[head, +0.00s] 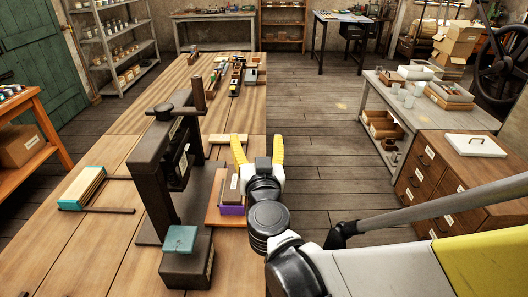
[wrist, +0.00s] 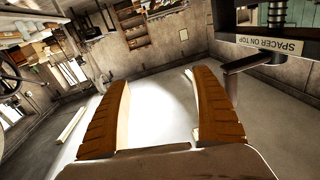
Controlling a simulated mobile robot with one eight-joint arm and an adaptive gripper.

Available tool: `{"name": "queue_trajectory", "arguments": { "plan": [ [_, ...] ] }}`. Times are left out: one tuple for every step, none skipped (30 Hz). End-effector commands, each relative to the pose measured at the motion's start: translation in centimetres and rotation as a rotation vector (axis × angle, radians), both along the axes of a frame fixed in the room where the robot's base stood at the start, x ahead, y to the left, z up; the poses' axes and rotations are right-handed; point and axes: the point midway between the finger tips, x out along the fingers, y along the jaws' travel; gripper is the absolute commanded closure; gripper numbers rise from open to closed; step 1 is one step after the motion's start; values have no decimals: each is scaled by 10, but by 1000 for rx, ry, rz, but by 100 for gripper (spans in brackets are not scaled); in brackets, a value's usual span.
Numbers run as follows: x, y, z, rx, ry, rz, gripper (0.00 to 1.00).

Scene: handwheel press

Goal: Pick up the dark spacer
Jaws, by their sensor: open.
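The dark handwheel press (head: 150,175) stands close left, with a teal block (head: 180,238) at its front. Its "SPACER ON TOP" label (wrist: 270,45) shows at upper right in the wrist view. A pale stack (head: 82,187) lies left on the wooden table (head: 110,250).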

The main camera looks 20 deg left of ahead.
Motion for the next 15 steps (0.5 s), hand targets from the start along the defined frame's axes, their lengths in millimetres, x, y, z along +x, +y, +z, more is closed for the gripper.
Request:
{"name": "queue_trajectory", "arguments": {
  "plan": [
    [-7,18,-26,-13,31,-18,24],
    [-11,24,-42,-27,53,-35,24],
    [-18,32,-64,-49,86,-53,24],
    [-23,38,-79,-68,111,-66,24],
    [-28,42,-94,-86,134,-75,24],
    [-35,47,-113,-111,164,-84,24],
    [-41,51,-125,-129,184,-88,24],
    [-45,53,-135,-144,203,-92,24],
    [-51,56,-147,-163,224,-96,24],
    [-54,57,-154,-174,236,-98,24],
    [-56,58,-160,-184,246,-100,24],
    [-58,60,-165,-193,255,-100,24],
    [-58,60,-168,-197,260,-101,24],
    [-57,61,-170,-200,262,-102,24],
    [-53,62,-172,-202,263,-104,24]
  ]
}}
